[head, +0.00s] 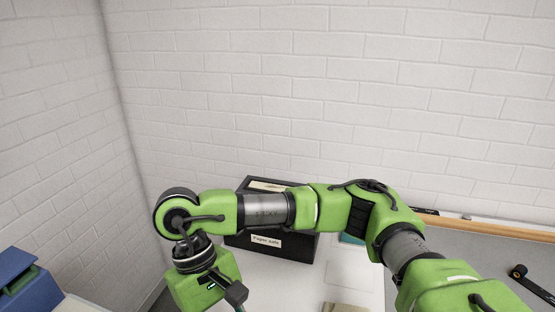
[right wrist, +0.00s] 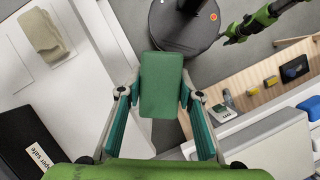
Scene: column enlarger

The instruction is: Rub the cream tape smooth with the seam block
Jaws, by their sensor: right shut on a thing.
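My right gripper (right wrist: 160,92) is shut on a green block, which I take to be the seam block (right wrist: 162,78). The block sits between its two fingers in the right wrist view, over the edge of the white worktop and the floor. In the head view my right arm crosses the picture and bends down at the lower left; its fingers and the block are out of sight there. What looks like my left gripper (right wrist: 232,38) is small at the upper right of the right wrist view; its jaws cannot be made out. I cannot identify the cream tape in either view.
A black paper safe box (head: 270,243) stands on the white worktop (head: 300,285), partly behind my arm. A beige folded item (right wrist: 47,36) lies on the worktop. A blue box (head: 25,280) is at the lower left. A wooden shelf (right wrist: 262,92) holds small items.

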